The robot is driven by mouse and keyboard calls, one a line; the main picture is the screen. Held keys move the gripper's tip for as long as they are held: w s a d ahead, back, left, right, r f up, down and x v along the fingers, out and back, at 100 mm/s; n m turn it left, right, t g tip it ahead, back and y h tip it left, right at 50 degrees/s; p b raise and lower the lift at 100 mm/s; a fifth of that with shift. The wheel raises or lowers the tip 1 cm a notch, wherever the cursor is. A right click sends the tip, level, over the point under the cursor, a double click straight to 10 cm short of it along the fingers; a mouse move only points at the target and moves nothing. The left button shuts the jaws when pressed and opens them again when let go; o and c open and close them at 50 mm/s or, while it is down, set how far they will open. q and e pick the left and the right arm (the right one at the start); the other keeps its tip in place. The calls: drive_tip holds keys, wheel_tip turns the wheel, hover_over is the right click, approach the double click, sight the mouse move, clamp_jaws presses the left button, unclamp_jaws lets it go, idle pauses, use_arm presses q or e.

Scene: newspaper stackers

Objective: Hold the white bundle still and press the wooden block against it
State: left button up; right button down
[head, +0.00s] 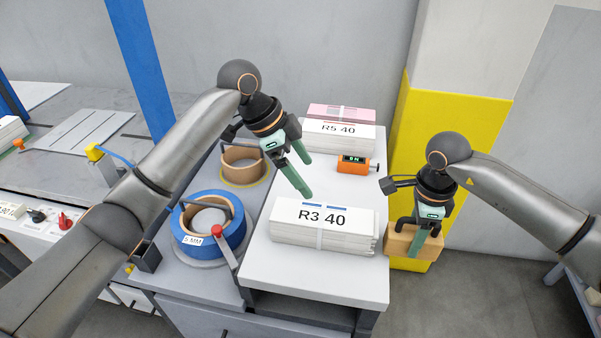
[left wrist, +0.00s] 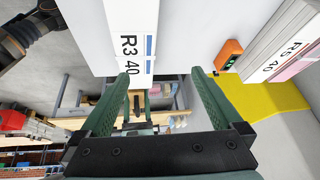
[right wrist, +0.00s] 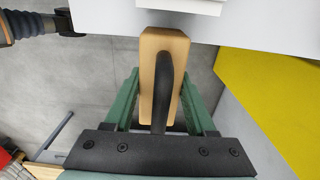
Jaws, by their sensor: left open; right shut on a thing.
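The white bundle (head: 324,226), labelled R3 40 with a pale strap around it, lies flat near the front of the white table top. It also shows in the left wrist view (left wrist: 124,20). My left gripper (head: 308,175) is open and empty above and behind the bundle, its fingers apart from it. The wooden block (head: 402,243) has a black handle and hangs just off the table's right edge. My right gripper (head: 428,243) is shut on the block by its handle. In the right wrist view the block (right wrist: 148,100) sits between the green fingers. A gap separates block and bundle.
A second bundle (head: 338,137), labelled R5 40, lies at the back with a pink-topped one behind it. An orange device (head: 354,165) stands between the bundles. A blue tape roll (head: 185,240) and a red-knobbed lever (head: 217,231) flank the table's left side. A yellow pillar (head: 440,115) stands right.

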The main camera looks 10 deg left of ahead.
sight(323, 215)
use_arm(q)
drive_tip(key=s+m+g, duration=0.1)
drive_tip(key=s+r, duration=0.1)
drive_tip(key=shift+s+d+m+g+y, duration=0.1)
drive_tip(key=shift+s+m+g+y, duration=0.25)
drive_tip(key=shift+m+g+y, duration=0.05)
drive_tip(key=x, duration=1.1)
drive_tip(key=shift+d+f, duration=0.2)
drive_tip(key=shift+f, duration=0.15)
clamp_jaws()
drive_tip(key=shift+r, duration=0.1)
idle(0.6)
use_arm(e)
drive_tip(key=shift+a, duration=1.55)
use_arm(q)
drive_tip(key=shift+d, duration=0.15)
use_arm(e)
drive_tip(key=shift+a, duration=0.35)
idle(0.5)
